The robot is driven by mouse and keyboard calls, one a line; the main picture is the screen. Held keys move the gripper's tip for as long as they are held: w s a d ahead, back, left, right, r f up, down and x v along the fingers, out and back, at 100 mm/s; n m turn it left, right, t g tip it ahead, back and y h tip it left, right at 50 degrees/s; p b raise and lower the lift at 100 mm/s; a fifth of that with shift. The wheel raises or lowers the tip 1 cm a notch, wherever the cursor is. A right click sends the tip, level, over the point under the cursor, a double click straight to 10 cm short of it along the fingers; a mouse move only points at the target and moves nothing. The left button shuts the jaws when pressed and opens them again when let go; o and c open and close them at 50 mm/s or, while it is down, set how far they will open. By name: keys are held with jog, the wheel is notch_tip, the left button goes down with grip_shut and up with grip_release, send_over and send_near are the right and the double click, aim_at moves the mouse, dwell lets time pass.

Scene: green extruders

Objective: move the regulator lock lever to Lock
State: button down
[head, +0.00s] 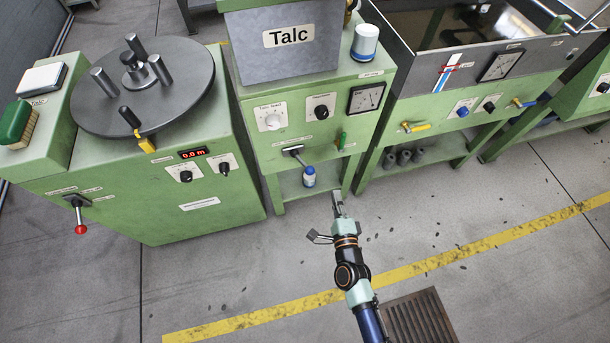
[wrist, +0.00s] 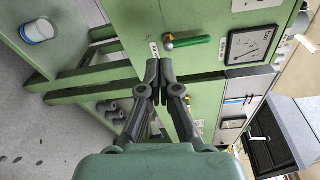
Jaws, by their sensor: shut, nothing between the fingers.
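A small green-handled lever (head: 341,140) stands upright on the front of the talc machine, below the pressure gauge. It also shows in the wrist view (wrist: 190,42), lying sideways there because that view is turned. Small labels sit near its two ends; I cannot read them, so I cannot confirm that it is the regulator lock lever. My gripper (head: 337,197) is in front of the machine, lower than the lever and apart from it. In the wrist view my gripper (wrist: 160,70) has its fingertips together and empty, with the lever above them in the picture.
The gauge (head: 366,97) and a black knob (head: 321,111) are close to the lever. A water bath with a yellow lever (head: 416,127) stands to the right. The floor in front is open.

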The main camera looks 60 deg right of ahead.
aim_at(303, 163)
jog(key=shift+d, duration=0.1)
jog(key=w+d, duration=0.4)
jog(key=w, duration=0.4)
jog(key=shift+d+r+p, duration=0.15)
jog(key=shift+d+p, duration=0.25)
jog(key=shift+p, duration=0.05)
jog(key=shift+w, duration=0.1)
jog(key=shift+w+a+r+p, duration=0.1)
jog(key=shift+a+p, duration=0.1)
jog(key=shift+p, duration=0.1)
